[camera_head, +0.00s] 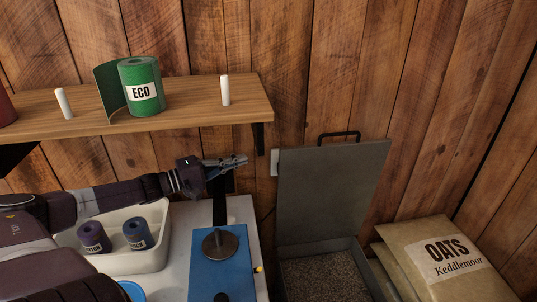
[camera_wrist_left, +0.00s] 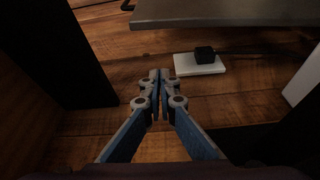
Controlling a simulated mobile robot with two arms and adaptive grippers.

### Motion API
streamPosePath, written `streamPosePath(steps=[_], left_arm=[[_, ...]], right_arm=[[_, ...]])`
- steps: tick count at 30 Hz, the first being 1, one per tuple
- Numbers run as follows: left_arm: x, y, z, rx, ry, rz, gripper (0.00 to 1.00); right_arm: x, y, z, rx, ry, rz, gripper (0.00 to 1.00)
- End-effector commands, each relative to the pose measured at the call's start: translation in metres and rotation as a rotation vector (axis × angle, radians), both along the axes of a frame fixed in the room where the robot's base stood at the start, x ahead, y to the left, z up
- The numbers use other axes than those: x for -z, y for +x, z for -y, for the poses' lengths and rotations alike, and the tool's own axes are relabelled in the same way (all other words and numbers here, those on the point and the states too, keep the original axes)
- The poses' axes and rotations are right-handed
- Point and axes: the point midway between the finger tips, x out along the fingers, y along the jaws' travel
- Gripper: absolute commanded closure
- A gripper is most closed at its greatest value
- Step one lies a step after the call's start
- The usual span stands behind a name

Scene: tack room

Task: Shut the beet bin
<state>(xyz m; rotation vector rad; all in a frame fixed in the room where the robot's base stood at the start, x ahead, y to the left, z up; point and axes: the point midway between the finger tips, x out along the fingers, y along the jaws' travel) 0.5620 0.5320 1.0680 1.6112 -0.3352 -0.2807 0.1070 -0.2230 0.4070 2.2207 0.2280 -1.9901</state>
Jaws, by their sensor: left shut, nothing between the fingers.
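The beet bin (camera_head: 333,190) stands against the wall, right of the worktop. Its grey lid is raised upright, with a black handle (camera_head: 339,136) along its top edge. Grainy brown-grey feed (camera_head: 325,278) shows inside the open bin. My left gripper (camera_head: 241,160) is shut and empty, left of the lid and just below the shelf, apart from the lid. In the left wrist view its fingertips (camera_wrist_left: 159,78) meet, and a grey panel edge (camera_wrist_left: 230,14), apparently the lid, crosses the top. My right gripper is not in view.
A wooden shelf (camera_head: 190,103) with a green ECO roll (camera_head: 140,86) hangs above my left arm. A white tub (camera_head: 150,260) and a blue device (camera_head: 222,264) with a black upright stand below it. Oats sacks (camera_head: 446,262) sit right of the bin.

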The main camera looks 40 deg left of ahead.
Motion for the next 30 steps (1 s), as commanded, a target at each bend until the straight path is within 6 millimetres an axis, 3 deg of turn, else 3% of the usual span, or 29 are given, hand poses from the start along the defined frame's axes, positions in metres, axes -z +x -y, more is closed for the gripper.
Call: streamPosePath(steps=[9,30], left_arm=[[0.001,0.012,0.006,0.004,-0.008,0.001,1.0],[-0.002,0.063,0.026,0.001,-0.008,0.001,1.0]], right_arm=[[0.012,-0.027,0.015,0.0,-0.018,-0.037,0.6],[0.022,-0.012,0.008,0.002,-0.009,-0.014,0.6]])
